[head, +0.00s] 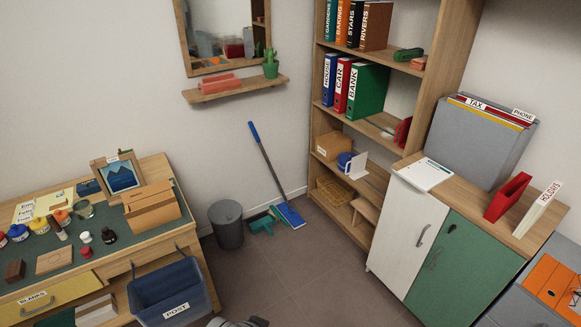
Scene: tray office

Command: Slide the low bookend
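Several bookends show, and which one the task calls low is not marked. A white bookend (356,164) stands on a lower shelf of the bookcase, beside a blue round thing (344,160). A red bookend (402,131) stands at the right end of the shelf above it, partly hidden by the bookcase side. A larger red bookend (508,197) stands on the low cabinet top, to the left of a leaning white HOLIDAYS binder (536,208), with a small gap between them.
The bookcase (443,65) stands behind the white and green cabinet (456,262). A grey file box (481,140) and a paper sheet (426,174) are on the cabinet top. A bin (227,226) and broom (268,165) stand by the wall. The middle floor is clear.

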